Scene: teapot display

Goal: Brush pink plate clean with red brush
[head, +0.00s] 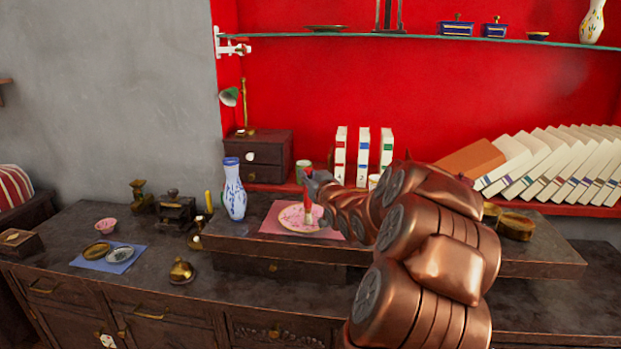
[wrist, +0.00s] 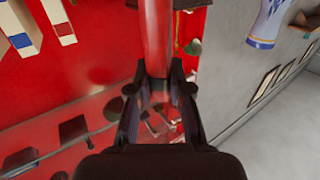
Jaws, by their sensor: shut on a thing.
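The pink plate (head: 290,217) lies on a pink cloth (head: 270,224) on the raised dark shelf of the cabinet. My gripper (head: 309,182) is above the plate's right side, shut on the red brush (head: 308,196). The brush hangs down with its pale tip over the plate; I cannot tell whether the tip touches it. In the wrist view the red handle (wrist: 156,40) runs between the two dark fingers of my gripper (wrist: 160,88). The plate is not seen in the wrist view.
A blue and white vase (head: 234,190) stands left of the plate. A yellow candle (head: 208,202) is beside it. White books (head: 363,158) stand behind. A brass bell (head: 181,271) and a blue cloth (head: 119,262) with small dishes lie on the lower top at left.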

